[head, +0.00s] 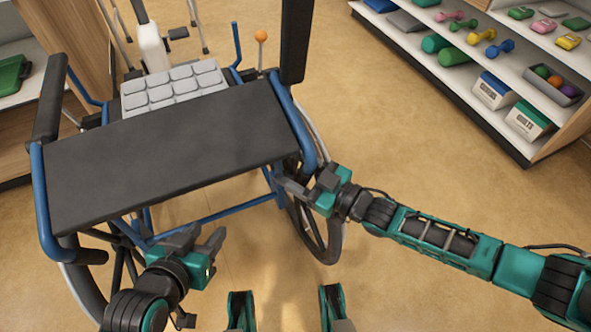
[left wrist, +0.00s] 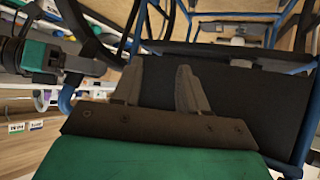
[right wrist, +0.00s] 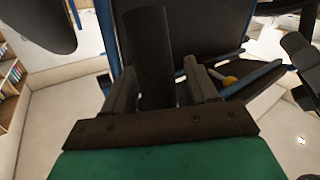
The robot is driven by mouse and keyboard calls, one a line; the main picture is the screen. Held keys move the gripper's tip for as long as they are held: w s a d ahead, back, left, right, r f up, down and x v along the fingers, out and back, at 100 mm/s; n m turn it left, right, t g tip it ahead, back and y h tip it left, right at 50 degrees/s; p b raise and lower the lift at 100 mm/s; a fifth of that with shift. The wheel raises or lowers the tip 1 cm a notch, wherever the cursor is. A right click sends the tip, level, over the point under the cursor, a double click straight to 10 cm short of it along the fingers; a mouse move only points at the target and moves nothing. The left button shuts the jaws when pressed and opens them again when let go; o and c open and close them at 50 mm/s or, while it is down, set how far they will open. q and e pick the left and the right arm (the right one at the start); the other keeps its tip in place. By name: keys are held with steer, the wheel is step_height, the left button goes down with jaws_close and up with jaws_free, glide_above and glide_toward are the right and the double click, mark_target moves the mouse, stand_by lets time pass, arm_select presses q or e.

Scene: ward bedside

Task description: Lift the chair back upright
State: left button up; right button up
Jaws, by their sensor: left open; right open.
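The chair is a wheelchair with a blue tube frame (head: 42,205) and a broad dark panel (head: 165,150). A grey padded cushion (head: 172,88) shows beyond the panel. I cannot tell how far the chair is tilted. My left gripper (head: 212,240) is open and empty, below the panel's near edge. In the left wrist view the dark panel (left wrist: 240,95) lies beyond the spread fingers. My right gripper (head: 290,187) is open beside the panel's near right corner. In the right wrist view a dark post (right wrist: 150,50) stands between its fingers; contact is unclear.
A shelf unit (head: 470,90) with dumbbells and boxes stands at the right. A wooden cabinet (head: 95,45) with a green item (head: 12,75) is at the left. Thin metal legs stand beyond the chair. The floor (head: 400,130) between chair and shelf is clear.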

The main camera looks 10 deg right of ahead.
jaws_close()
stand_by(0.5)
